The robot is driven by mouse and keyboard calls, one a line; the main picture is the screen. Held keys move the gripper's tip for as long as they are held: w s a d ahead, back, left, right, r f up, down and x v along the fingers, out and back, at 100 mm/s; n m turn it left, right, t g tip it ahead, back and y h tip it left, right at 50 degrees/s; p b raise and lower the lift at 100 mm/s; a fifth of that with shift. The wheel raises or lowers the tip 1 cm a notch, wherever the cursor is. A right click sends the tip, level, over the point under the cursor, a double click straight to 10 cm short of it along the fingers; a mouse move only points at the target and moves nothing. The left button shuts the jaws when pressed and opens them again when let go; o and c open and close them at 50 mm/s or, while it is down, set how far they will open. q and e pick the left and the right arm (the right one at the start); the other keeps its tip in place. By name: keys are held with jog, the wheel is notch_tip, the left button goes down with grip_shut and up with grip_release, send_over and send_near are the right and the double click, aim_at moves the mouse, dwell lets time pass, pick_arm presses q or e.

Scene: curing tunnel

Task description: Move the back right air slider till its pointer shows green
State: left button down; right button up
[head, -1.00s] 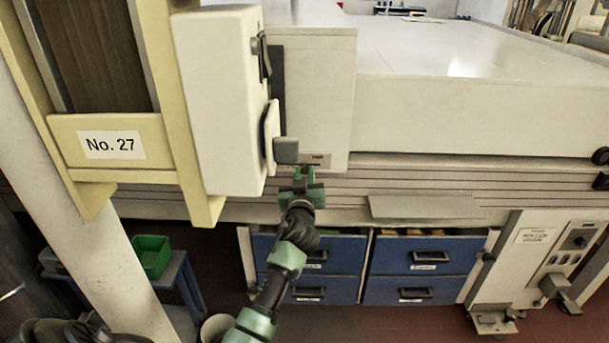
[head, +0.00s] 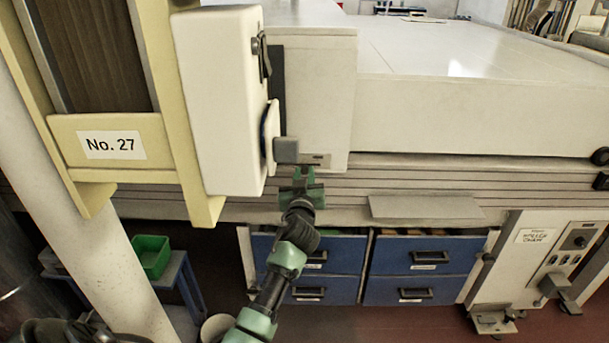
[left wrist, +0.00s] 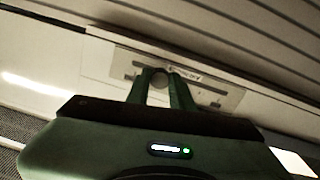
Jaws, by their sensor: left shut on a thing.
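The slider's plate (head: 317,160) is a small grey strip on the white machine's front face, just right of the hanging control box. In the left wrist view the plate (left wrist: 228,98) is pale, with dark slots and small lettering too blurred to read. My left gripper (head: 302,176) is right at the plate from below. In the left wrist view its two green fingers (left wrist: 160,82) are shut on the slider's small knob (left wrist: 160,72), which is mostly hidden between them. I cannot make out the pointer or a green mark. My right gripper is not in view.
A white control box (head: 218,100) with a grey block (head: 286,150) on its side hangs close left of the gripper. A grey shelf plate (head: 425,207) juts out at the right. Blue drawers (head: 430,255) stand below. A green bin (head: 151,255) sits at the lower left.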

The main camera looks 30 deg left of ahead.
pick_arm(q)
jog(key=s+a, duration=0.2)
jog(key=a, duration=0.1)
jog(key=shift+f+p, duration=0.1)
jog(key=shift+p, duration=0.3)
jog(key=c, duration=1.2)
grip_release()
jog(key=shift+c, duration=0.2)
jog(key=v, duration=0.7)
jog(key=shift+s+d, duration=0.2)
jog(key=shift+s, duration=0.1)
